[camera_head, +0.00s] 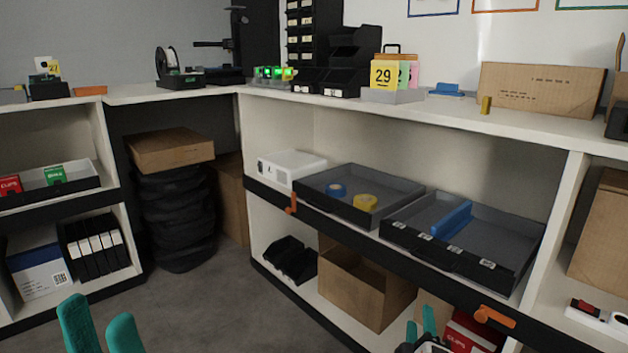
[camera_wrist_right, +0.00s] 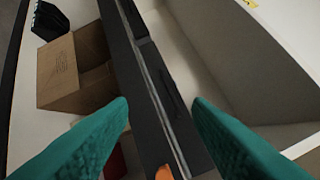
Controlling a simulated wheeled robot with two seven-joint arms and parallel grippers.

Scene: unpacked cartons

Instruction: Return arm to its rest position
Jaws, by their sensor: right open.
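My left gripper (camera_head: 98,325) is at the bottom left of the head view, over the grey floor. Its two teal fingers stand apart with nothing between them. My right gripper (camera_head: 421,322) is small at the bottom of the head view, in front of the lower shelf. In the right wrist view its teal fingers (camera_wrist_right: 160,110) are wide apart and empty. Between and beyond them is the dark front edge of the shelf (camera_wrist_right: 150,80). I see no contact between the fingers and the shelf.
Two grey trays stand on the middle shelf, one with tape rolls (camera_head: 365,203), one with a blue piece (camera_head: 452,219). An open carton (camera_head: 365,288) sits below. Orange handles (camera_head: 495,317) jut from the shelf edge. The floor (camera_head: 215,310) at centre left is clear.

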